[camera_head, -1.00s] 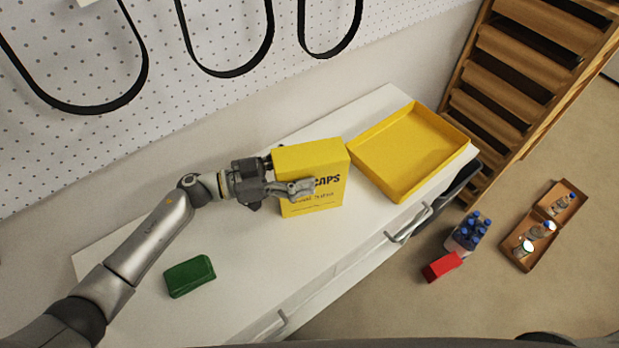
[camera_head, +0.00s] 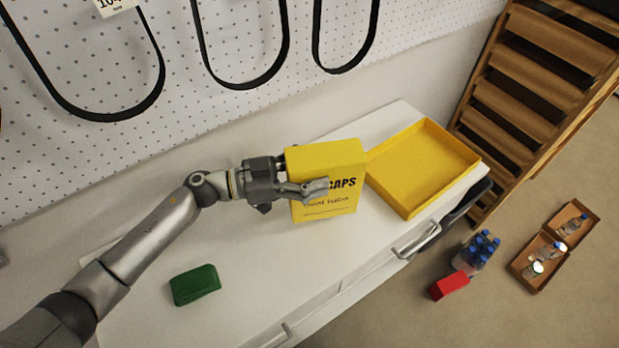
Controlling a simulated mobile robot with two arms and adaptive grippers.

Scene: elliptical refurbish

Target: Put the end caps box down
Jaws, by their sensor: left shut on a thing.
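The yellow end caps box (camera_head: 335,165), with "CAPS" printed in black on its front, is upright over the white cabinet top, left of the yellow tray. My left gripper (camera_head: 307,176) comes in from the left and is shut on the box, with one finger across its printed front. The other finger is mostly hidden behind the box. I cannot tell whether the box's bottom touches the cabinet top. My right gripper is not in view.
The white cabinet top (camera_head: 240,270) holds an empty yellow tray (camera_head: 425,165) at right and a green box (camera_head: 195,285) at front left. A wooden rack (camera_head: 535,75) stands beyond. Bottles (camera_head: 476,252), a red box (camera_head: 449,286) and an open brown case (camera_head: 545,240) are on the floor.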

